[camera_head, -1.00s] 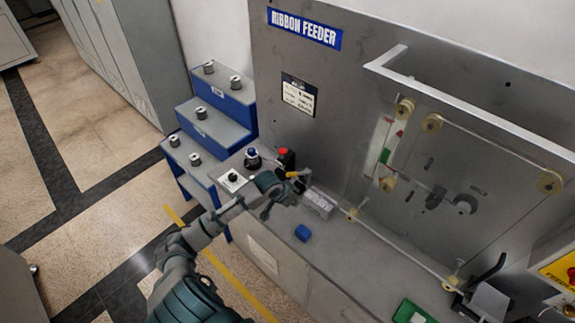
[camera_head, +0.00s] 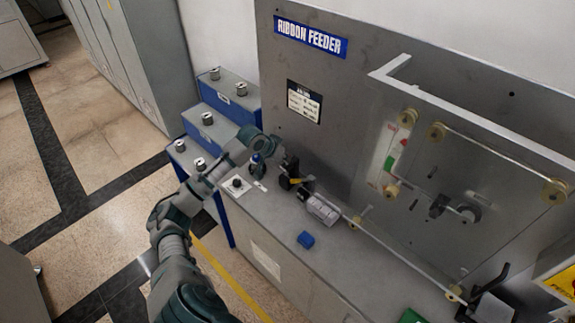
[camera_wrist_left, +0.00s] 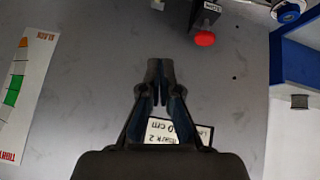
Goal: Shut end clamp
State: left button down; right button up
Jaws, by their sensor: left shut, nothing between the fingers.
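A black clamp-like fixture with a yellow part (camera_head: 296,181) stands on the bench at the left end of a ribbed silver block (camera_head: 322,209). I cannot tell whether it is shut. My left gripper (camera_head: 288,160) is above and just behind this fixture, near the upright panel, apart from it as far as I can see. In the left wrist view the left gripper (camera_wrist_left: 160,84) is shut and empty, its fingers in front of a printed label (camera_wrist_left: 168,134) on the panel. The gripper hides the button in the head view. My right gripper is out of sight.
A thin ribbon path runs right past rollers (camera_head: 362,216) to a black lever (camera_head: 490,277). A blue-sided stepped rack (camera_head: 225,105) with spools stands left. A metal frame (camera_head: 470,115) juts from the panel.

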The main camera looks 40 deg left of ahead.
pick_arm(q)
jog(key=p, duration=0.2)
send_over(302, 181)
jog(key=a, duration=0.2)
notch_tip(302, 181, down, 6)
jog(key=f, duration=0.1)
jog(key=s+f+p, duration=0.1)
jog(key=s+f, duration=0.2)
jog(key=shift+s+d, duration=0.1)
jog(key=shift+s, duration=0.1)
jog(key=shift+w+d, duration=0.1)
